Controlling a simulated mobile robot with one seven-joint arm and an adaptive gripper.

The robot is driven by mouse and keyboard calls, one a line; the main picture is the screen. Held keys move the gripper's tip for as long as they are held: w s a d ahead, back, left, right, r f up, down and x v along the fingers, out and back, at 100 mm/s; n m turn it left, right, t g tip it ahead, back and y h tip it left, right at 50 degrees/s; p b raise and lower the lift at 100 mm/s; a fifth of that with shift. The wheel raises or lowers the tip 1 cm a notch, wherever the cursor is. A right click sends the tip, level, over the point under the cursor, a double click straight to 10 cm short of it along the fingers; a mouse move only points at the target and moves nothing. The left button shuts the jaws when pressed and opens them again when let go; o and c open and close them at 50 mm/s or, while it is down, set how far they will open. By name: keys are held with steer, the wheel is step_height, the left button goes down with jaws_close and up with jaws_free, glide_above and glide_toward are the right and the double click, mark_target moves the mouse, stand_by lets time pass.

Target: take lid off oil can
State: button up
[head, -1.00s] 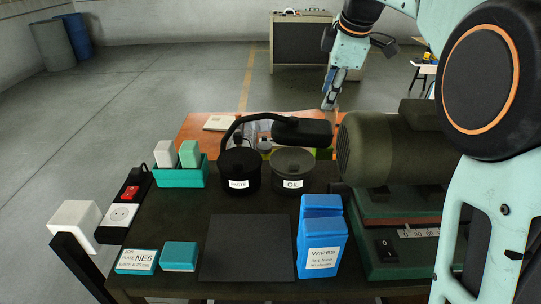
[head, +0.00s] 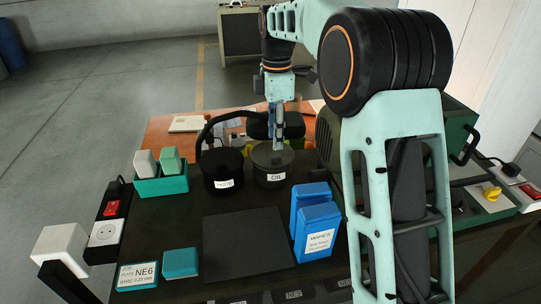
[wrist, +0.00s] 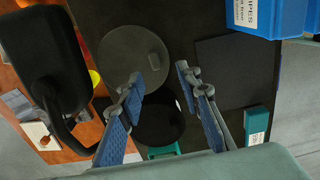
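The oil can (head: 268,180) is a dark round can with a white OIL label, standing upright at the back of the dark bench. Its flat grey lid (head: 262,158) is on it. In the wrist view the lid (wrist: 125,50) is a grey disc left of centre. My gripper (head: 278,143) points down over the lid in the head view, its fingertips at or just above the top; contact cannot be told. In the wrist view my gripper (wrist: 168,78) has its fingers spread with nothing between the tips; the left finger overlaps the lid's edge.
The black paste can (head: 222,168) stands close left of the oil can. A black padded arm (head: 290,126) is behind the cans. Blue wipes boxes (head: 320,228) stand in front right, a green holder (head: 163,186) at left. The dark mat (head: 245,240) is bare.

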mark_target(275, 156)
steer(key=shift+w+f+p, duration=0.2)
steer(key=shift+f, duration=1.5)
steer(key=shift+w+f+p, duration=0.2)
steer(key=shift+f, duration=1.5)
jaws_close()
